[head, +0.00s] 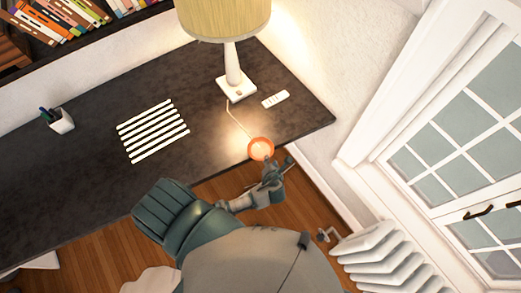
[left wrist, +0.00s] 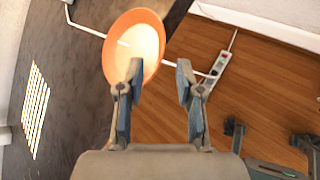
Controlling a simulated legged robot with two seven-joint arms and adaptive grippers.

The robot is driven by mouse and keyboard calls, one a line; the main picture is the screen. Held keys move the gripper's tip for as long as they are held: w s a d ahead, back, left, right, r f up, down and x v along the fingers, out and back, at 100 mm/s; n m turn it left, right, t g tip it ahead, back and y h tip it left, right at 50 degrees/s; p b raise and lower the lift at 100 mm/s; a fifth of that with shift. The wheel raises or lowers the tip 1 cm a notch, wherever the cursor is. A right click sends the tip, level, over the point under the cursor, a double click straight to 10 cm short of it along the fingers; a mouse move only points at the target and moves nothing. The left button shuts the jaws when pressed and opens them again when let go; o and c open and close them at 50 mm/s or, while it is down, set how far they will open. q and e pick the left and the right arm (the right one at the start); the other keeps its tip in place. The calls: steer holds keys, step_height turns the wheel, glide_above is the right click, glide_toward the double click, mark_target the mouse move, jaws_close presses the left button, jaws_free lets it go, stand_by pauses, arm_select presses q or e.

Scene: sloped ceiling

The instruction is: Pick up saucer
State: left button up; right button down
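The orange saucer (head: 260,149) lies at the front edge of the dark desk, near its right end, under the lamp light. It also shows in the left wrist view (left wrist: 146,22), tilted in the picture, with part of its rim seen against the floor. My left gripper (head: 272,172) is just in front of the saucer at the desk edge. In the left wrist view my left gripper (left wrist: 160,75) has its fingers apart with nothing held. Its left finger covers part of the saucer; whether they touch I cannot tell.
A lamp (head: 232,67) and a white remote (head: 275,99) stand behind the saucer. White strips (head: 153,131) and a pen cup (head: 61,122) are left on the desk. A radiator (head: 380,258) is at lower right. A power strip (left wrist: 217,66) lies on the wooden floor.

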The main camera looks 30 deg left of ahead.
mark_target(271, 153)
arm_select(q)
steer(key=x, duration=0.5)
steer(key=shift+w+d, duration=0.2)
steer(key=shift+w, duration=0.05)
steer(key=shift+r, duration=0.1)
jaws_close()
